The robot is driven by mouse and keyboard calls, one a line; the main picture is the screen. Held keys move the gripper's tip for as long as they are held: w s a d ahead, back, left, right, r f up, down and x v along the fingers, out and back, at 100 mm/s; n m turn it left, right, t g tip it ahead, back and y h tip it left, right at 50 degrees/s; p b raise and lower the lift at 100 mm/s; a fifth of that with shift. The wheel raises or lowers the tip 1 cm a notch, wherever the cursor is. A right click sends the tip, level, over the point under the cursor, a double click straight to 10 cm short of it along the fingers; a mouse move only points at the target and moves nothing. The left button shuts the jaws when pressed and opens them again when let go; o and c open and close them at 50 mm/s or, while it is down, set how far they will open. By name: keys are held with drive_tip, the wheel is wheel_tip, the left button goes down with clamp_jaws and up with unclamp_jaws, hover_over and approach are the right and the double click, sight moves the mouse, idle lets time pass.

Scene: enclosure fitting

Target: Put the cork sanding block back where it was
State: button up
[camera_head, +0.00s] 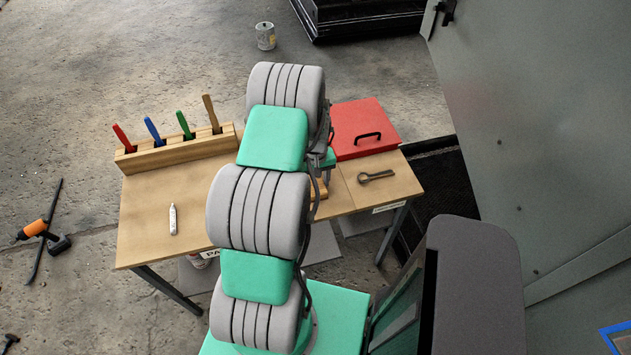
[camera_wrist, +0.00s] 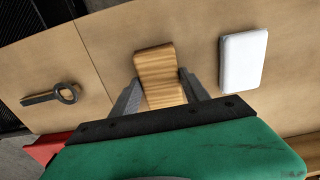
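A striped tan block (camera_wrist: 158,68) lies between the two fingers of my gripper (camera_wrist: 161,78) in the wrist view, one finger on each side. Little or no gap shows between fingers and block, but I cannot tell whether they press on it. Its grain looks like wood; I cannot tell that it is cork. In the head view a small tan piece (camera_head: 318,190) shows beside my arm, low over or on the table. My arm hides the fingertips there.
The table (camera_head: 145,240) holds a rack (camera_head: 180,152) of several colored-handled tools, a white tube (camera_head: 173,219), a dark ring-ended key-like piece (camera_head: 376,177) and a red box (camera_head: 364,125) with a black handle. A white block (camera_wrist: 243,60) lies right of the tan block in the wrist view.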

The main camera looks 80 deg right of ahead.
sight(316, 184)
drive_tip(key=o, duration=0.4)
wheel_tip(316, 184, up, 12)
drive_tip(key=b, duration=0.3)
drive_tip(key=w+a+r+n, duration=0.2)
drive_tip(key=w+a+r, duration=0.25)
drive_tip(key=w, duration=0.35)
drive_tip(key=w+a+r+n+t+h, duration=0.1)
drive_tip(key=w+a+r, duration=0.2)
drive_tip(key=w+a, duration=0.4)
drive_tip(key=w+a+r+n, duration=0.2)
drive_tip(key=w+a+r, duration=0.25)
drive_tip(key=w, duration=0.35)
drive_tip(key=w+a+r+n+t, duration=0.1)
drive_tip(key=w+a+r+n, duration=0.15)
drive_tip(key=a, duration=0.55)
drive_tip(key=w+a+r+n+t, duration=0.1)
drive_tip(key=w+a+r, duration=0.15)
drive_tip(key=a, duration=0.65)
drive_tip(key=s+a+n, duration=0.1)
drive_tip(key=a, duration=0.3)
drive_tip(key=s+a+n, duration=0.1)
drive_tip(key=a, duration=0.4)
drive_tip(key=s+a+n+t+y, duration=0.1)
drive_tip(key=a, duration=0.4)
drive_tip(key=shift+s+a+r+n, duration=0.1)
drive_tip(key=shift+a+r+n, duration=0.1)
drive_tip(key=shift+r+n, duration=0.1)
